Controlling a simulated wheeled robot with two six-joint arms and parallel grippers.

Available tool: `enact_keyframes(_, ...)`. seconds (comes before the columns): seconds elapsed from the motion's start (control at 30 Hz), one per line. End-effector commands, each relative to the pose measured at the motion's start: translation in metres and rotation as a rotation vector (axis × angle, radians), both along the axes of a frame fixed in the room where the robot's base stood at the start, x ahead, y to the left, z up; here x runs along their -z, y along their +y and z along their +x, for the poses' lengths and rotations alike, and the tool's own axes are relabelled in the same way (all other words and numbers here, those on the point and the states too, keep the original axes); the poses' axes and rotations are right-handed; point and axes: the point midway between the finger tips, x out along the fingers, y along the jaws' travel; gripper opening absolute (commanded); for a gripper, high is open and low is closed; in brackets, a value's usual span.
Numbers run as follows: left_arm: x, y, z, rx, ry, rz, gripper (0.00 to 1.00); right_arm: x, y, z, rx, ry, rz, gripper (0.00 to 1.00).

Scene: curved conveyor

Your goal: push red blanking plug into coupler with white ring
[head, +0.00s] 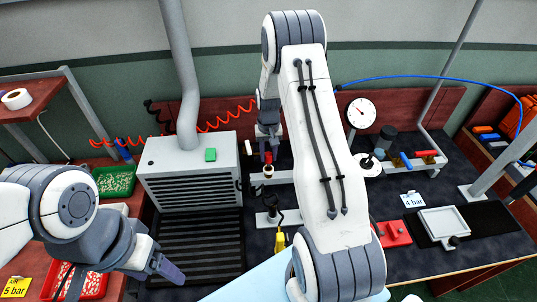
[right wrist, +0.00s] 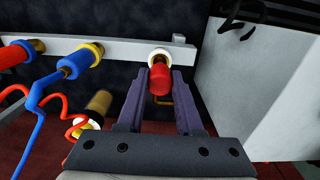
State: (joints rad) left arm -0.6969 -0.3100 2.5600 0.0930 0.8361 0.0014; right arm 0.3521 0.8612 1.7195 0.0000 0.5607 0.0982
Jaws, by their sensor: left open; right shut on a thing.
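The red blanking plug (right wrist: 160,80) is between the fingers of my right gripper (right wrist: 162,78) in the right wrist view. The gripper is shut on it. The coupler with white ring (right wrist: 160,56) is on a pale rail directly beyond the plug, lined up with it. The plug's front end meets or overlaps the ring in this view; I cannot tell how deep it sits. In the head view, my right gripper (head: 268,146) points down over the white-ringed coupler (head: 268,171). My left gripper (head: 128,281) is open and empty at the lower left, far from the coupler.
The pale rail (right wrist: 118,46) also carries a yellow-ringed coupler (right wrist: 88,54) with a blue hose fitting. A grey vented box (head: 190,172) stands close left of the coupler in the head view. A pressure gauge (head: 361,113) stands to the right. My right arm hides part of the bench.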

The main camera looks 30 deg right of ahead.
Motion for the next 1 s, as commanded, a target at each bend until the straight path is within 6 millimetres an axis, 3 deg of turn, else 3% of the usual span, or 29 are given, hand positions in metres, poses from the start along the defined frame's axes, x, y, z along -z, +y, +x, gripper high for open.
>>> enact_keyframes(1.0, 0.017, 0.000, 0.000, 0.000, 0.000, 0.000, 0.70, 0.025, 0.000, 0.000, 0.000, 0.000, 0.000, 0.00)
